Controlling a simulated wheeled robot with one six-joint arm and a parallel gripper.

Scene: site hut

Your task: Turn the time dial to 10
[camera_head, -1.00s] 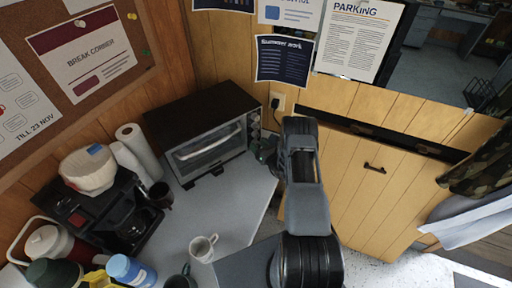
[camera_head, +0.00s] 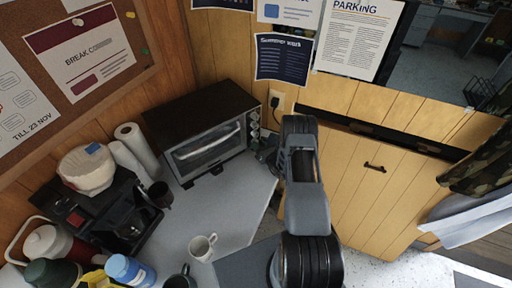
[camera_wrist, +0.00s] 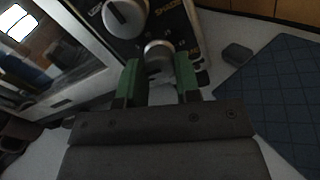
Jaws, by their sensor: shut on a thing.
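The toaster oven (camera_head: 205,145) stands at the back of the counter, with a column of knobs on the right side of its front. In the wrist view its dark control panel (camera_wrist: 184,27) shows a large knob (camera_wrist: 127,17) with a white pointer line at upper left. Below it is a second knob, the time dial (camera_wrist: 158,55), between the green fingertips of my gripper (camera_wrist: 159,80). The gripper is shut on this dial. The fingers hide much of the dial and its scale, so I cannot read its setting. In the head view my arm hides most of the gripper.
A mug (camera_head: 202,247) stands at the counter's front. A coffee maker (camera_head: 118,222), paper towel roll (camera_head: 133,143) and several containers crowd the left. In the wrist view a dark quilted mat (camera_wrist: 275,90) and a small grey block (camera_wrist: 237,53) lie right of the oven.

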